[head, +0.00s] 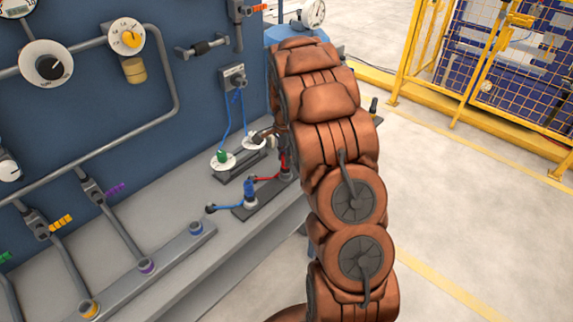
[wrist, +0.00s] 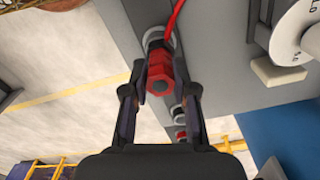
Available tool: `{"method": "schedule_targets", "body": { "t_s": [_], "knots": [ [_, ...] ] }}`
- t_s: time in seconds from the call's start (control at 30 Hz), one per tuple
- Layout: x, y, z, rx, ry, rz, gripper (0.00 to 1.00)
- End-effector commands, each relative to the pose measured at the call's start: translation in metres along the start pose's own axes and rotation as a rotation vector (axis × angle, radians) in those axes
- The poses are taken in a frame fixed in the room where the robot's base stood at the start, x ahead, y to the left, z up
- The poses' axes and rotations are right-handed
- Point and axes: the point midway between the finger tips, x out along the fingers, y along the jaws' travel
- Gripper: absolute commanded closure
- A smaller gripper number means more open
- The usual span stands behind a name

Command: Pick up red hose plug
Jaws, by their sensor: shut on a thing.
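The red hose plug (wrist: 161,68) is in the upper middle of the wrist view, with its end facing the camera and a thin red hose behind it. My gripper (wrist: 160,88) is shut on it, with one dark finger on each side. The plug appears to be in or right at a round grey socket (wrist: 153,38); I cannot tell whether it is seated. In the head view the red plug (head: 283,160) shows as a narrow red strip beside my arm. My gripper is mostly hidden behind the arm there.
A blue plug (head: 249,187) with a blue hose stands on a dark strip beside the red hose. A green plug (head: 222,156) sits on a white disc nearby. The blue panel (head: 190,85) with gauges and pipes rises behind. Open floor (head: 460,220) lies to the right.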

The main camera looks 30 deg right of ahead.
Motion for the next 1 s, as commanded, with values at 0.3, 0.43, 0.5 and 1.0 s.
{"method": "schedule_targets", "body": {
  "t_s": [0.3,0.43,0.5,1.0],
  "knots": [
    [0.0,0.0,0.0,0.0,0.0,0.0,1.0],
    [0.0,0.0,0.0,0.0,0.0,0.0,1.0],
    [0.0,0.0,0.0,0.0,0.0,0.0,1.0],
    [-0.023,-0.002,-0.001,0.0,0.003,-0.006,1.0]
  ]
}}
